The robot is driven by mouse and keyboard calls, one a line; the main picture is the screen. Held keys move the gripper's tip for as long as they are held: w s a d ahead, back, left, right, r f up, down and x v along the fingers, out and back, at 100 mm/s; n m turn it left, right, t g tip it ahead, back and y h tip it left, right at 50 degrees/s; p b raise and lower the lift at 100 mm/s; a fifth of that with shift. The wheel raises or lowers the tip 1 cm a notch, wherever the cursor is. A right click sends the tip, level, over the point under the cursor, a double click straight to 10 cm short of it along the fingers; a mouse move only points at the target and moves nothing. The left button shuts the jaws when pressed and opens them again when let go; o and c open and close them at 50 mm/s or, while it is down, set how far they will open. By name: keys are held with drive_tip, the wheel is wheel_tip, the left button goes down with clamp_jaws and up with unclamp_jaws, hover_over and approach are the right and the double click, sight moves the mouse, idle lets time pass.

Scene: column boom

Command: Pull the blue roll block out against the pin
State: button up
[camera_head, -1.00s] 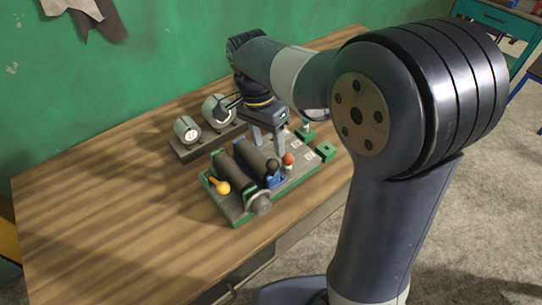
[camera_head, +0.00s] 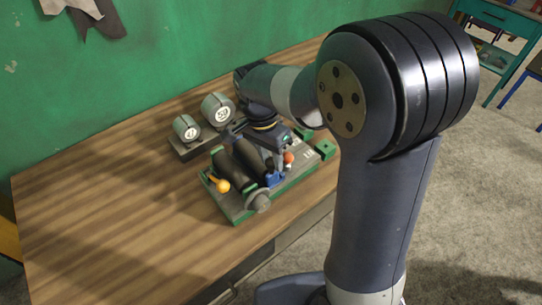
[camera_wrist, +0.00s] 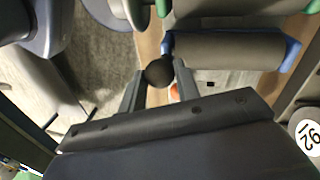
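The blue roll block (camera_head: 273,181) sits on the green-edged fixture, partly hidden by my gripper. In the wrist view its blue end pieces (camera_wrist: 291,53) flank a dark roller (camera_wrist: 228,51). A black ball knob (camera_wrist: 158,73) stands near its left end piece. My gripper (camera_wrist: 159,78) has one finger on each side of this knob, with the ball between the fingertips. The fingers look apart; firm contact with the ball cannot be made out. In the head view the fingertips are largely hidden. I cannot make out the pin.
An orange knob (camera_head: 222,185) and a red knob (camera_head: 289,157) stand on the fixture (camera_head: 232,208). Two white-capped cylinders (camera_head: 217,108) sit on a dark stand behind. Green blocks (camera_head: 325,149) lie at right. The wooden table (camera_head: 110,215) is clear at left.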

clamp_jaws()
drive_tip(key=shift+w+d, duration=0.5)
drive_tip(key=shift+d, duration=0.2)
drive_tip(key=o, duration=0.5)
unclamp_jaws()
drive_tip(key=shift+a, duration=0.1)
drive_tip(key=shift+r, duration=0.15)
wheel_tip(320, 180, up, 10)
drive_tip(key=w+a, duration=0.1)
drive_tip(key=shift+w+a+r, duration=0.15)
drive_tip(key=shift+a, duration=0.05)
